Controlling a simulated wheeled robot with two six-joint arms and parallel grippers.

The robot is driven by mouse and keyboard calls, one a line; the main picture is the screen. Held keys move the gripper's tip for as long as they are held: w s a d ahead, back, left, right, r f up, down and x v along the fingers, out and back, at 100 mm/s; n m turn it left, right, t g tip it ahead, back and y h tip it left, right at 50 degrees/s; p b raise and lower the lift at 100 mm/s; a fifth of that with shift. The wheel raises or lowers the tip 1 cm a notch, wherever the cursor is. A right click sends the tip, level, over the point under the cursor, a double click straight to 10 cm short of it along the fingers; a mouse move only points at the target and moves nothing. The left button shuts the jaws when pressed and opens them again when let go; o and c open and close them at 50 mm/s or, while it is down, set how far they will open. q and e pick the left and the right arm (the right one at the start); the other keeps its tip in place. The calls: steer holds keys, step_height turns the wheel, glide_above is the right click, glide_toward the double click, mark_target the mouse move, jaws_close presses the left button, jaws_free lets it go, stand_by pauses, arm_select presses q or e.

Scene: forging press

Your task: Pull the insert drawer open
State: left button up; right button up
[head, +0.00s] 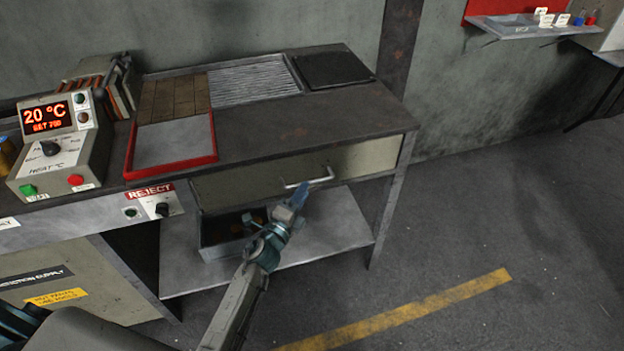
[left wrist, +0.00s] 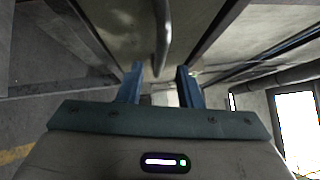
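The insert drawer (head: 262,178) has a pale front under the dark table top and looks shut. Its bar handle (head: 318,180) sticks out from the front. My left gripper (head: 299,192) is at the handle in the head view, its fingers partly overlapping the handle's left part. In the left wrist view the two blue fingers (left wrist: 160,84) are apart, and the handle (left wrist: 162,40) runs down between them. Neither finger visibly touches the handle. The right gripper is not in view.
The table (head: 290,127) carries a red-rimmed tray (head: 214,155) and a heater control box (head: 62,150). A reject panel (head: 155,203) sits left of the drawer. A lower shelf (head: 335,232) holds a dark bin (head: 210,252). Floor in front and right is clear.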

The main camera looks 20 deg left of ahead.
arm_select(q)
steer(key=shift+x, duration=2.3)
steer(key=shift+c, duration=0.2)
jaws_close()
